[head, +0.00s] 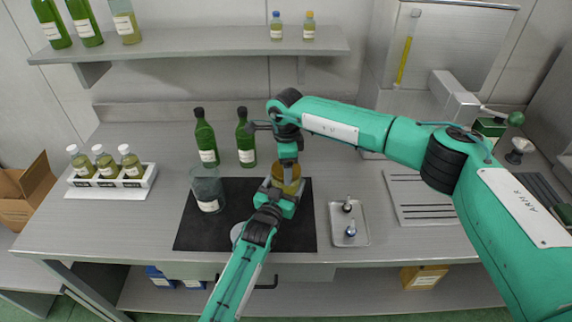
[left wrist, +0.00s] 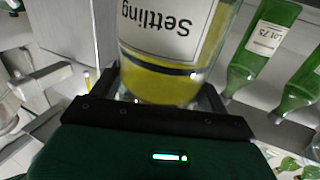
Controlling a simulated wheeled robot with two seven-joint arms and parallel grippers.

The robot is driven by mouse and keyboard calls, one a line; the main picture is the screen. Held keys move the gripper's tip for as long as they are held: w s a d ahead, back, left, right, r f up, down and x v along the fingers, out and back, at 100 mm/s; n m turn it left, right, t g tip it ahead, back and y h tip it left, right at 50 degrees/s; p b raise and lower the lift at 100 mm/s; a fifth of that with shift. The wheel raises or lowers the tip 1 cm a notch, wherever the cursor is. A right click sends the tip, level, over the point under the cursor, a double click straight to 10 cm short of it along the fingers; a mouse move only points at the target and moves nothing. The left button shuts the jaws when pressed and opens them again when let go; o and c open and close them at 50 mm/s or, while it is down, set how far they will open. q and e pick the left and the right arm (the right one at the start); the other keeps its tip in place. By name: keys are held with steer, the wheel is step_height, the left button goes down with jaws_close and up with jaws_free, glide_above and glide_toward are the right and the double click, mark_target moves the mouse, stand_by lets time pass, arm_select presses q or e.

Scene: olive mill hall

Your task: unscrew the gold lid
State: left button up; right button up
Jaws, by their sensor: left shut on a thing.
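A glass jar (left wrist: 165,60) with yellow oil and a "Settling" label fills the left wrist view. My left gripper (head: 282,195) is shut around this jar, which stands over the black mat (head: 225,240) in the head view. The gold lid (head: 277,176) is at the top of the jar, partly hidden by my right gripper (head: 289,178). The right gripper points down at the lid from above. Its fingertips are too small and overlapped to tell whether they grip the lid. The lid is outside the left wrist view.
An empty-looking labelled glass vessel (head: 206,184) stands on the mat left of the jar. Two green bottles (head: 205,140) (head: 245,140) stand behind. A metal tray (head: 362,238) with two small spouts lies to the right. A white rack (head: 148,178) of small bottles is at left.

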steer(key=n, duration=0.3)
steer(key=shift+r, duration=0.1)
steer(key=n, duration=0.4)
steer(key=shift+w+n, duration=0.1)
steer(key=shift+n, duration=0.2)
steer(key=shift+r, duration=0.15)
steer(key=shift+r, duration=0.95)
steer(key=shift+r, duration=2)
arm_select(q)
steer(key=o, duration=1.9)
